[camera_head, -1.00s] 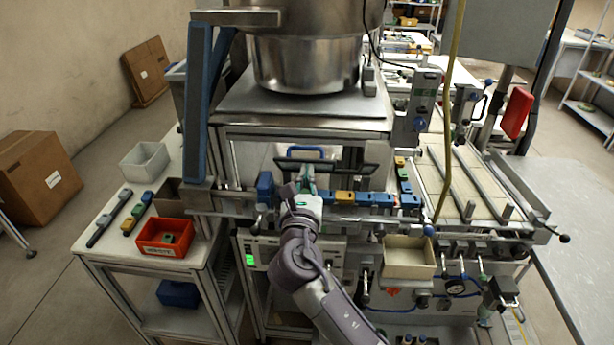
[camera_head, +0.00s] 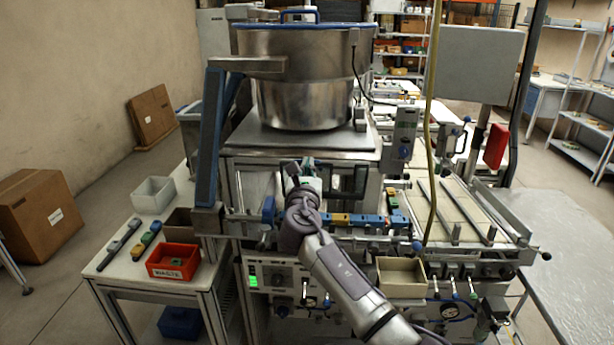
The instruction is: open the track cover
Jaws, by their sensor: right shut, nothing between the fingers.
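The track cover (camera_head: 366,180) is a dark-framed panel under the hopper stand, behind the row of coloured pieces on the track (camera_head: 368,221). It looks steeply raised, with its right part showing as an upright frame. My right gripper (camera_head: 306,164) is shut and empty at the cover's upper left part. My gripper and arm hide that part and the blue handle. I cannot tell whether the fingers touch the cover. My left gripper is out of view.
A large steel bowl (camera_head: 300,95) stands on the stand above. A blue upright chute (camera_head: 208,135) is at left. A red waste bin (camera_head: 173,262) and a grey bin (camera_head: 153,192) sit on the left side table. A beige box (camera_head: 402,277) is at the front right.

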